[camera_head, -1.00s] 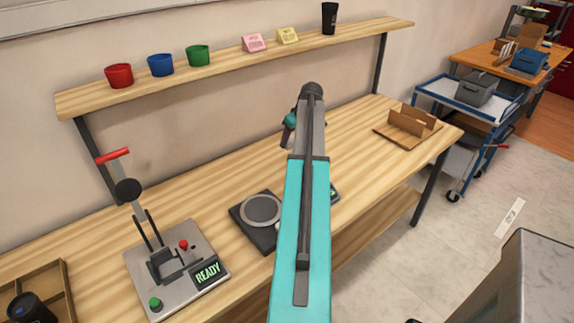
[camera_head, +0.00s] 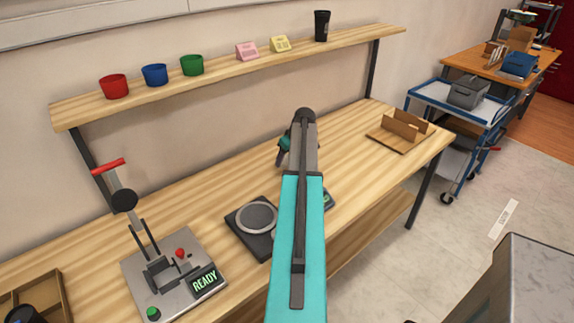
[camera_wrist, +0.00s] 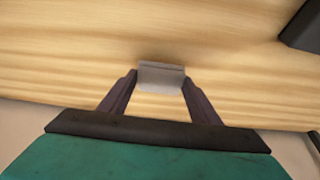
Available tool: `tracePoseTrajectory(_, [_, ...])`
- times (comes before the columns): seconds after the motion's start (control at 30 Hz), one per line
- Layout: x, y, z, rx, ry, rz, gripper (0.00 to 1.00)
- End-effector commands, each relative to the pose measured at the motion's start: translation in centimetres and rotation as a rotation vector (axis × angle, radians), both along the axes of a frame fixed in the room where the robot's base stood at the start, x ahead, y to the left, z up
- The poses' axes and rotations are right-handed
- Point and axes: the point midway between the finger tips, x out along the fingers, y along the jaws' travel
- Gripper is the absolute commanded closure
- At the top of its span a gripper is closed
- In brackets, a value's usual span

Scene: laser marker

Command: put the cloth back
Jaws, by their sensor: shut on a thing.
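A small light-grey folded piece, which looks like the cloth (camera_wrist: 161,76), sits between the fingertips of my gripper (camera_wrist: 159,80) in the wrist view. My gripper is shut on it, over the pale wooden bench (camera_wrist: 60,60). I cannot tell whether the cloth touches the wood. In the head view my arm hides the cloth and most of the gripper.
A wooden holder (camera_head: 402,130) with upright walls stands at the bench's right. A round-plated scale (camera_head: 256,218) and a lever press (camera_head: 172,272) reading READY stand left of my arm. The shelf (camera_head: 220,75) holds cups and signs. A blue cart (camera_head: 440,95) stands beyond the bench.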

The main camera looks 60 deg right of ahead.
Motion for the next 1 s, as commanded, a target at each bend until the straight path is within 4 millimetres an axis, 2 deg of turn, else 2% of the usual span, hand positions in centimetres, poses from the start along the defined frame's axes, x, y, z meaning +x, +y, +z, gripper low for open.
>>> tracePoseTrajectory(0.37, [0.0, 0.0, -0.2, 0.0, 0.0, 0.0, 0.64])
tracePoseTrajectory(0.73, [0.0, 0.0, -3.3, 0.001, 0.001, 0.001, 0.64])
tracePoseTrajectory(1.0, [0.0, 0.0, -3.8, -0.001, -0.001, 0.001, 0.64])
